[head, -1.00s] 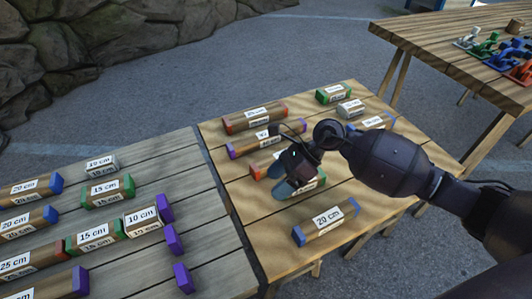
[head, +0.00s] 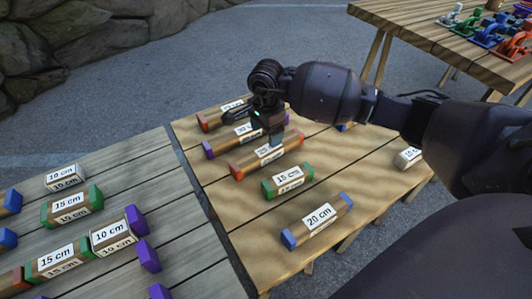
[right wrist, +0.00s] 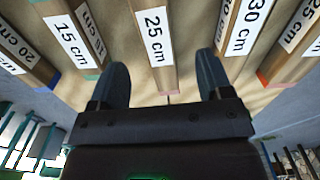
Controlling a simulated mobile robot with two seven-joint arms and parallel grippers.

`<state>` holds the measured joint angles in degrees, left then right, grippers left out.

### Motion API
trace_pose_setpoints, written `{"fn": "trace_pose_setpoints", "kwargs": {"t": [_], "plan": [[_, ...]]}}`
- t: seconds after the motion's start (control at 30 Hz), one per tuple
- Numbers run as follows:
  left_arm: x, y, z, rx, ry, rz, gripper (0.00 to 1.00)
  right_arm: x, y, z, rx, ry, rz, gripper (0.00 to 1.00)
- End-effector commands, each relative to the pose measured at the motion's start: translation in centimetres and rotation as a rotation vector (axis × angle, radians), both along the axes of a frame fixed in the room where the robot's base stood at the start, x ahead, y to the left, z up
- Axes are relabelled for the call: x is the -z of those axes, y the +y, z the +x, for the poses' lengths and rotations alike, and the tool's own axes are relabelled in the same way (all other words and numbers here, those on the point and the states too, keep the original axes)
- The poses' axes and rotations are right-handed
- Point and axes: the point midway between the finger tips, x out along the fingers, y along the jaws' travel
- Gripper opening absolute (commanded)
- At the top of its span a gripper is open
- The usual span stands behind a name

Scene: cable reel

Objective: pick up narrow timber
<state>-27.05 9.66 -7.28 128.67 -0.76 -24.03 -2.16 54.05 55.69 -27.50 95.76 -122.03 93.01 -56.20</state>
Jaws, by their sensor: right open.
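Several labelled timbers with coloured ends lie on the wooden table (head: 225,205). The 25 cm timber (head: 268,153) has red ends and lies under my right gripper (head: 277,133). In the right wrist view the 25 cm timber (right wrist: 154,35) runs between the two spread fingers of my right gripper (right wrist: 164,78); I cannot tell how far above it they are. The purple-ended 30 cm timber (head: 238,133) lies behind it, partly hidden by the gripper. The green-ended 15 cm timber (head: 288,179) and blue-ended 20 cm timber (head: 318,217) lie in front. My left gripper is out of view.
Another red-ended timber (head: 208,121) lies at the back, and a pale one (head: 408,157) at the right edge. The grey table (head: 185,240) at left carries more timbers. A farther table (head: 425,35) holds coloured clamps. Bare wood shows between the timbers.

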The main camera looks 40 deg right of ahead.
Motion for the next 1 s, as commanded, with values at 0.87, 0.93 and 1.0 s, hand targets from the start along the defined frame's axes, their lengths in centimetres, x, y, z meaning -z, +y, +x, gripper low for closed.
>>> {"fn": "trace_pose_setpoints", "kwargs": {"t": [0.87, 0.93, 1.0], "plan": [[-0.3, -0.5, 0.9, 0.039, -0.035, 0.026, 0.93, 6.4, -0.5, -0.4, 0.001, -0.002, 0.001, 0.72], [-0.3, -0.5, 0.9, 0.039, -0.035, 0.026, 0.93, 6.4, -0.5, -0.4, 0.001, -0.001, 0.001, 0.63], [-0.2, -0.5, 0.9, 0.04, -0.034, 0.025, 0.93, 6.4, -0.5, -0.4, 0.001, -0.001, 0.001, 0.52]]}}
